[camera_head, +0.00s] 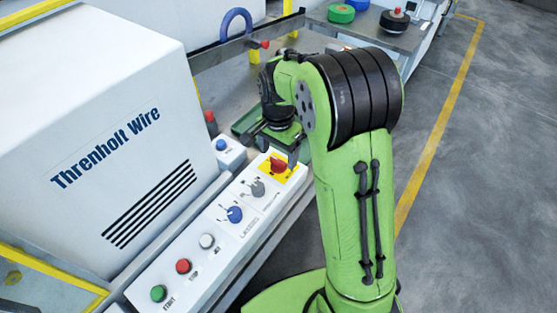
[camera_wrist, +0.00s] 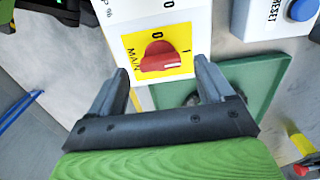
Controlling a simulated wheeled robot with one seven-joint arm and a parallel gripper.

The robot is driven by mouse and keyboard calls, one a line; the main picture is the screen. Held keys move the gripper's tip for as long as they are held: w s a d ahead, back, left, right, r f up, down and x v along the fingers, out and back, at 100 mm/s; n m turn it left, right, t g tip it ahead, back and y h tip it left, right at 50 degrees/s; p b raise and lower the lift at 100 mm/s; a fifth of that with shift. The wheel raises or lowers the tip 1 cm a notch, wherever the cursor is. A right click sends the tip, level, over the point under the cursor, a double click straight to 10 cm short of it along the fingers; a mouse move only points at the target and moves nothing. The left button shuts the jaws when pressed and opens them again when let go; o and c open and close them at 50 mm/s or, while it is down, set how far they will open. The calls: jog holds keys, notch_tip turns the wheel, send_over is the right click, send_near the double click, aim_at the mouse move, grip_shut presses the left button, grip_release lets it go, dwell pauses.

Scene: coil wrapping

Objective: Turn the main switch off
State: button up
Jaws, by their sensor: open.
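The main switch (camera_head: 278,165) is a red rotary knob on a yellow plate at the far end of the white control panel. In the wrist view the red knob (camera_wrist: 160,57) shows close up, beside the printed word MAIN and the marks 0 and 1. Its pale pointer line lies to the right, towards the 1 side. My gripper (camera_head: 272,148) is over the panel's far end. In the wrist view my open gripper (camera_wrist: 162,70) has one finger on each side of the knob. Nothing is held, and whether a finger touches the knob cannot be told.
Along the panel sit a grey knob (camera_head: 257,188), a blue knob (camera_head: 234,214), a white button (camera_head: 207,241), a red button (camera_head: 183,266) and a green button (camera_head: 158,293). A blue reset button (camera_head: 220,145) is beside the panel. A green tray (camera_wrist: 255,90) lies near the switch.

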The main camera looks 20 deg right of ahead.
jog(key=shift+f, duration=0.95)
jog(key=shift+c, duration=0.2)
jog(key=c, duration=1)
